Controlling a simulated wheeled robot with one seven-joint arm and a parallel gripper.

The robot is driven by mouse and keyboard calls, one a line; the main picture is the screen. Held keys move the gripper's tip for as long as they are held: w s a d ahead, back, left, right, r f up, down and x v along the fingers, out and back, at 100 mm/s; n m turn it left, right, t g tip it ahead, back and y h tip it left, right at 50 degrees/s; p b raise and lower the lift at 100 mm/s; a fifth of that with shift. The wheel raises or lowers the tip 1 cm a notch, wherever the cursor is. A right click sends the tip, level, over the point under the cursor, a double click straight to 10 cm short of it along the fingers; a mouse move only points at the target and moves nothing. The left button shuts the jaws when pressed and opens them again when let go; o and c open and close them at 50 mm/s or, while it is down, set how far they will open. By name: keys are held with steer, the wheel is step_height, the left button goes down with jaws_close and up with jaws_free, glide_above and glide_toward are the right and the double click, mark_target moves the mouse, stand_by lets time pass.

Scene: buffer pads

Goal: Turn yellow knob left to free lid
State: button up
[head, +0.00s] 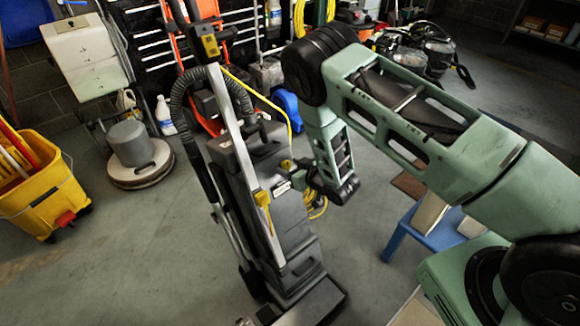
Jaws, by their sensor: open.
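A grey and black upright floor machine (262,215) stands in the middle of the head view. A yellow part (262,198) sits on its pale handle tube, and a smaller yellow part (287,164) shows at the right of its upper body. I cannot tell for sure which one is the yellow knob, or make out the lid's edge. My gripper (297,176) is open at the machine's right side, pointing left, close to the smaller yellow part. Whether it touches that part cannot be told; the fingertips are small and dark here.
A yellow mop bucket (48,200) and a grey floor polisher (135,150) stand at left. A blue stool (432,232) is at right, below my arm. A yellow cord loops beside the machine. Open grey floor lies to the left of the machine.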

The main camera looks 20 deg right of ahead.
steer(key=shift+w+a+f, duration=0.15)
steer(key=shift+w, duration=0.2)
steer(key=c, duration=1)
steer(key=shift+o, duration=0.2)
